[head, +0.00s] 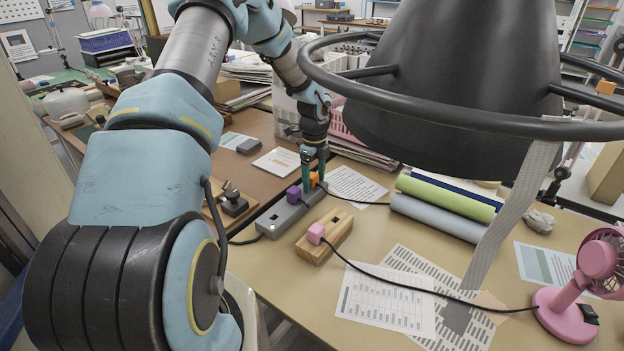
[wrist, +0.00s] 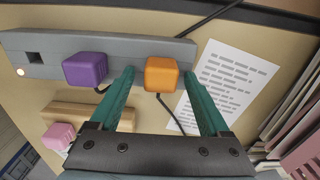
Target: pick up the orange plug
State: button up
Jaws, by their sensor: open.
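The orange plug (wrist: 161,74) sits on the grey power strip (wrist: 46,42) in the wrist view, at the end nearer the paper. In the head view the orange plug (head: 314,180) is small and partly hidden by my gripper. My gripper (wrist: 160,80) is open, with its green fingers reaching down on either side of the orange plug, which lies between them. A gap shows on both sides. In the head view my gripper (head: 309,182) points down over the strip (head: 277,219). A purple plug (wrist: 85,69) stands on the strip just left of the left finger.
A pink plug (head: 316,233) rests on a wooden block (head: 325,245) in front of the strip. Printed sheets (head: 386,300) and a pink fan (head: 568,305) lie to the right. Green and grey rolls (head: 445,197) lie behind. A black lamp shade (head: 455,90) hangs overhead.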

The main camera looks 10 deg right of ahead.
jog(key=shift+c, duration=0.3)
grip_shut()
dwell(0.3)
